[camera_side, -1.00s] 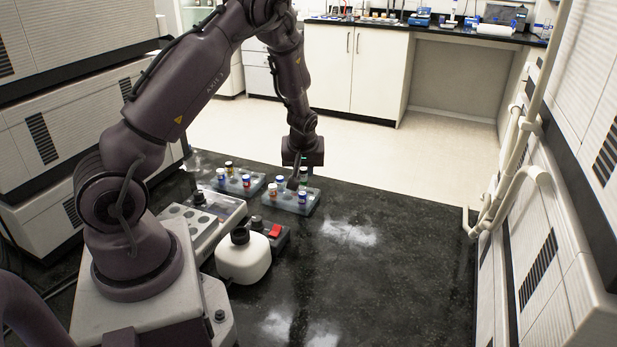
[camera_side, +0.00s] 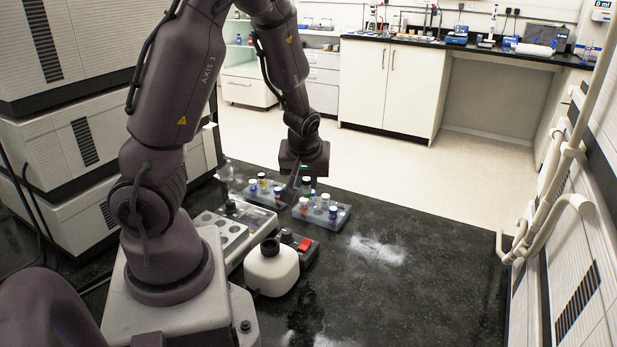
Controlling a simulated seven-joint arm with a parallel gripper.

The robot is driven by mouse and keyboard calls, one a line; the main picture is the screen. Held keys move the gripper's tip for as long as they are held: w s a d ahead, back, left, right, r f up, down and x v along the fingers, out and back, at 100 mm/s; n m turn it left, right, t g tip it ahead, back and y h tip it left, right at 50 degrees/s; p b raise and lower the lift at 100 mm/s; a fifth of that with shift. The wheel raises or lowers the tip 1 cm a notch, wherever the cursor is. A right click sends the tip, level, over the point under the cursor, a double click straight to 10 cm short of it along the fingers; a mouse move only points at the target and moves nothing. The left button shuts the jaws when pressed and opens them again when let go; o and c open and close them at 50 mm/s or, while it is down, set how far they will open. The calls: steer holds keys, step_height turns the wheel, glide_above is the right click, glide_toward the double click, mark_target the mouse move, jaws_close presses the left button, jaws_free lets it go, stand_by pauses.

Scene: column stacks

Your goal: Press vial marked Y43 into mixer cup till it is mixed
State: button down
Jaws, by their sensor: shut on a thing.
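My gripper (camera_side: 294,190) hangs down over the gap between two vial racks, at the left edge of the right rack (camera_side: 338,222). It is shut on a small vial, mostly hidden by the dark fingers. Several vials with coloured caps stand in the right rack, one with a blue cap (camera_side: 333,212). More stand in the left rack (camera_side: 250,198). All markings are too small to read, so I cannot tell which is Y43.
A white rounded container (camera_side: 271,272) with a black cap stands just in front of the grey device. A pale tray (camera_side: 246,240) with round holes lies to its left. The dark table (camera_side: 420,270) is open to the right.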

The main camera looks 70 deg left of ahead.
steer(key=c, duration=1.7)
jaws_free()
steer(key=shift+c, duration=0.5)
steer(key=shift+w+d, duration=0.25)
steer(key=shift+d, duration=0.05)
steer(key=shift+s+d, duration=0.1)
steer(key=shift+d, duration=0.1)
steer(key=shift+s+d+f+n+g+h, duration=0.5)
steer(key=shift+s+d+n+g+h, duration=0.85)
steer(key=shift+n, duration=2.7)
steer(key=shift+s+d+f+n+g+h, duration=0.4)
steer(key=shift+s+d+n+g, duration=1.1)
steer(key=shift+n, duration=2.5)
steer(key=shift+s+d+f+n+g+h, duration=0.7)
steer(key=shift+s+n, duration=1.4)
steer(key=shift+n, duration=1.95)
